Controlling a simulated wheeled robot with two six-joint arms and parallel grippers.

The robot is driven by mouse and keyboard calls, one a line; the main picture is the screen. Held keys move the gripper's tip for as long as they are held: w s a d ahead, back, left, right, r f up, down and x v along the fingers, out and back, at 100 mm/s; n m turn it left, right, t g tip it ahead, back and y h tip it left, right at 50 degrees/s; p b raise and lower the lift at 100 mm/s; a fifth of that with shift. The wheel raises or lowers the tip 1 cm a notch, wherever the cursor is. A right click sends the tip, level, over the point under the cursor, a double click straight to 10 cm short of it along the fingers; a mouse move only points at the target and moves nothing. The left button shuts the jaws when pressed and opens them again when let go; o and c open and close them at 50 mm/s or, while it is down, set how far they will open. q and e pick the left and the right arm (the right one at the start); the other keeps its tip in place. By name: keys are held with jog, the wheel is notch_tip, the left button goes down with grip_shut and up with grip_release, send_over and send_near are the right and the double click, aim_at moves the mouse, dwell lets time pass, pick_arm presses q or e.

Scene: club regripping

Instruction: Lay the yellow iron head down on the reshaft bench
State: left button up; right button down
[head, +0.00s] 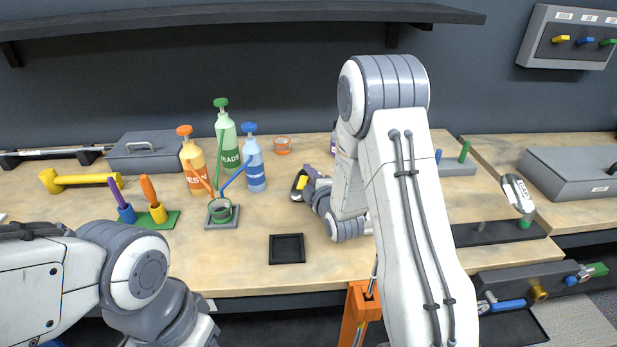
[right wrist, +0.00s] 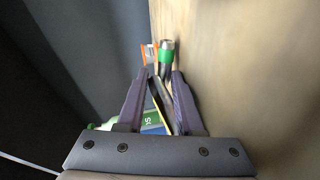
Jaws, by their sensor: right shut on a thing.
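My right gripper (head: 304,178) is above the bench behind my right arm, with its purple fingers partly showing. It is shut on the yellow iron head (head: 299,184), a small dark piece with a yellow part, held near the fingertips. In the right wrist view, the fingers (right wrist: 158,78) close around a dark, slim piece with a yellow edge (right wrist: 160,106); its full shape is unclear. The reshaft bench (head: 240,262) is the light wooden top. My left arm enters at lower left; its gripper is out of view.
A black square tray (head: 287,261) lies in front. Another iron head (head: 518,190) with a green band stands right, by a grey box (head: 570,178). Bare wood surrounds the tray.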

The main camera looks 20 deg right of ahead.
dwell(0.3)
jog(key=shift+c, duration=2.4)
grip_release()
jog(key=shift+f, duration=0.1)
jog(key=shift+s+f, duration=0.15)
jog(key=shift+f, duration=0.05)
jog(key=shift+s+a, duration=0.1)
jog(key=shift+s, duration=0.15)
jog(key=s, duration=0.2)
jog(key=s+r+b, duration=0.1)
jog(key=shift+s, duration=0.4)
jog(key=s+r+p, duration=0.1)
jog(key=s+p, duration=0.1)
jog(key=p, duration=0.8)
jog(key=shift+r, duration=0.25)
jog(key=shift+s+p, duration=0.35)
jog(key=shift+p, duration=0.5)
